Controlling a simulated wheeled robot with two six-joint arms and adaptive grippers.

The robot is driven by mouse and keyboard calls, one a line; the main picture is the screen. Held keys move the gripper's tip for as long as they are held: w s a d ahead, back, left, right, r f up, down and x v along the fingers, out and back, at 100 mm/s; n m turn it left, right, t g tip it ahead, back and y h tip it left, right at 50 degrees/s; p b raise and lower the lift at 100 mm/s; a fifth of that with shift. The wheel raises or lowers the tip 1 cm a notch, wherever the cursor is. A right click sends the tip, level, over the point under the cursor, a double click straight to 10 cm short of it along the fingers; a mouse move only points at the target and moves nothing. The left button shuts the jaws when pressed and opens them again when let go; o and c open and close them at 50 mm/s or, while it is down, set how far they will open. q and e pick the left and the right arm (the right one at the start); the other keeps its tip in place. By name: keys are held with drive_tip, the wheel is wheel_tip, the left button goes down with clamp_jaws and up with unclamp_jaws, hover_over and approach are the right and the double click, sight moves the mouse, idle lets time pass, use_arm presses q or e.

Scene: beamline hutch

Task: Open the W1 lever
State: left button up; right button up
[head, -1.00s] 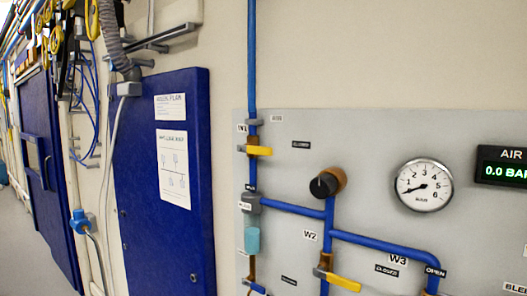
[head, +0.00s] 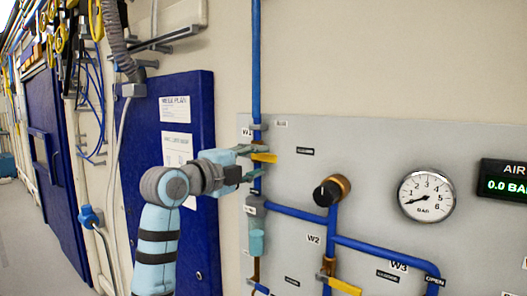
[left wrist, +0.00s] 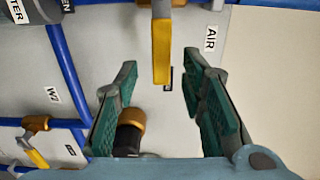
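The W1 lever (head: 264,157) is a yellow handle on the upright blue pipe at the panel's upper left. It points right, across the pipe, towards a small dark label. Its left end is hidden behind my left gripper (head: 252,162), which is at the lever from the left. In the left wrist view the yellow lever (left wrist: 161,50) shows between the green-padded fingertips of the left gripper (left wrist: 158,80). The fingers are wide apart, with a gap on each side of the lever. My right gripper is not in view.
A black-and-brown knob (head: 332,190) sits right of and below the lever. Another yellow lever (head: 343,285), by the W2 label, is lower down. A round gauge (head: 426,196) and an air display (head: 506,177) are further right. A blue cabinet door (head: 185,90) stands left of the panel.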

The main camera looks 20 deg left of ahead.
sight(265, 159)
use_arm(q)
drive_tip(key=x, duration=0.2)
drive_tip(key=shift+w+d+r+p, duration=0.2)
drive_tip(key=shift+w+p, duration=0.05)
drive_tip(key=shift+p, duration=0.05)
drive_tip(key=shift+w+f, duration=0.1)
drive_tip(key=shift+w, duration=0.15)
drive_tip(key=shift+f, duration=0.1)
drive_tip(key=shift+c, duration=0.2)
clamp_jaws()
